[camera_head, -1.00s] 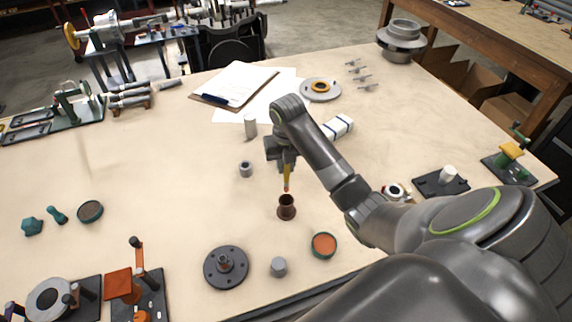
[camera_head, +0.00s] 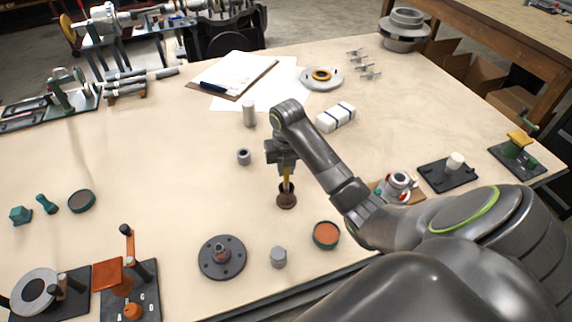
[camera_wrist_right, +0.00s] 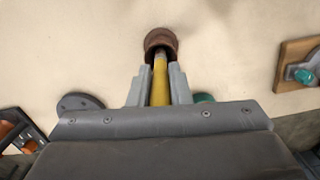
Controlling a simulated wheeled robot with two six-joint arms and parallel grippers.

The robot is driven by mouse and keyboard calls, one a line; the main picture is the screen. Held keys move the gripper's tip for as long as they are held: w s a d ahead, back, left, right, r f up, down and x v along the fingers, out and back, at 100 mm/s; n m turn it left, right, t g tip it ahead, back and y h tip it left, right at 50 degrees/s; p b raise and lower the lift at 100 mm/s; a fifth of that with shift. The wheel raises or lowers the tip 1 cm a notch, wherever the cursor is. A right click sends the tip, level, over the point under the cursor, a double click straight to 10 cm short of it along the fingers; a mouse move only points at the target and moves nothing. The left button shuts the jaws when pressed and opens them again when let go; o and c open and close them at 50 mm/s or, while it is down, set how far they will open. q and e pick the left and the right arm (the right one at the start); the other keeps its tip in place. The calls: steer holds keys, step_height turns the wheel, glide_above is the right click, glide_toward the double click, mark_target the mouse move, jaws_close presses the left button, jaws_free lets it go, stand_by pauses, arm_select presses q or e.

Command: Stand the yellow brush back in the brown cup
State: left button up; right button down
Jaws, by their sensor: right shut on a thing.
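The brown cup (camera_head: 287,201) stands upright on the table in the middle of the head view. My right gripper (camera_head: 285,166) is directly above the cup and shut on the yellow brush (camera_head: 286,182), which hangs upright. The brush's lower end is at the cup's mouth and seems to be inside it; how deep is hard to tell. In the right wrist view the yellow brush (camera_wrist_right: 160,82) runs between the two fingers (camera_wrist_right: 160,88) to the brown cup (camera_wrist_right: 160,40). My left gripper is not in view.
A small grey ring (camera_head: 243,157) and a light cylinder (camera_head: 249,113) stand left of the gripper. A flanged disc (camera_head: 222,257), a grey cylinder (camera_head: 278,257) and an orange-filled dish (camera_head: 326,235) lie in front of the cup.

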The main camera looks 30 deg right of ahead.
steer(key=shift+f, duration=0.6)
steer(key=c, duration=1.3)
jaws_free()
steer(key=shift+o, duration=0.2)
steer(key=shift+r, duration=0.1)
